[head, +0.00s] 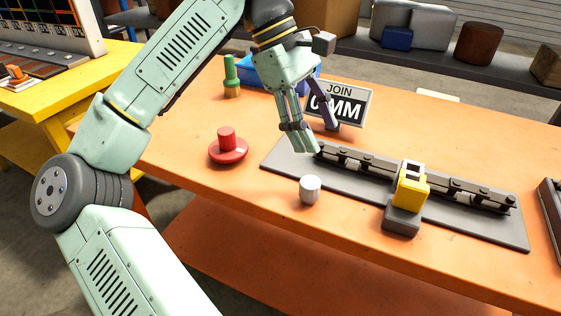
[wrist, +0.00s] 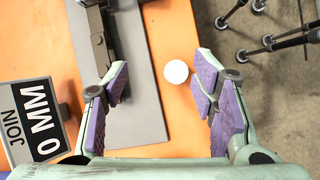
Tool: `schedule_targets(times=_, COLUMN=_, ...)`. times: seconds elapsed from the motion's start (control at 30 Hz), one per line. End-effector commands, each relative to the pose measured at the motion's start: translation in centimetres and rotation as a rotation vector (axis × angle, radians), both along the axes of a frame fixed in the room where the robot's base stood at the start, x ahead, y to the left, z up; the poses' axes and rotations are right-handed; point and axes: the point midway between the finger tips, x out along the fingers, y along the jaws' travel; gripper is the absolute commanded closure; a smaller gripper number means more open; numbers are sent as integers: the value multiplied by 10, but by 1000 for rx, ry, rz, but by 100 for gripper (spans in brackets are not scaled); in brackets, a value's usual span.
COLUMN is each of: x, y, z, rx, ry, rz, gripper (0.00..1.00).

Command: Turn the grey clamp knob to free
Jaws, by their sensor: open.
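A small pale grey-white upright cylinder (head: 310,190) stands at the front edge of the grey base plate; it looks like the clamp knob, but I see no label or pointer on it. In the wrist view its round top (wrist: 176,71) shows between my fingers, nearer the right one. My gripper (head: 318,138) is open and empty above the left end of the dark rail (head: 360,163), behind and above the cylinder, not touching it. The wrist view shows my fingertips (wrist: 162,84) wide apart. A yellow clamp block (head: 411,189) sits over the rail on a dark grey block (head: 401,221).
A red round button (head: 228,150) stands left of the plate (head: 465,228). A "JOIN 0 MM" sign (head: 340,104) stands close behind my gripper. A green-topped post (head: 231,76) and a blue tray (head: 258,76) are at the back. The orange table front (head: 240,195) is clear.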

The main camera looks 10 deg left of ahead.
Motion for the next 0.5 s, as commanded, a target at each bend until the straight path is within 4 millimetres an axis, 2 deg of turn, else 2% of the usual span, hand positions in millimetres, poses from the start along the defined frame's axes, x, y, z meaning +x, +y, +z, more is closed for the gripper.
schedule_targets(times=0.07, x=1, y=18, z=-8, rx=85, ry=24, rz=-5, gripper=48)
schedule_targets(times=0.17, x=1, y=27, z=-15, rx=125, ry=39, rz=-12, gripper=48)
schedule_targets(times=0.37, x=-5, y=19, z=-36, rx=121, ry=41, rz=-18, gripper=48)
schedule_targets(times=0.5, x=-10, y=10, z=-59, rx=121, ry=41, rz=-18, gripper=48)
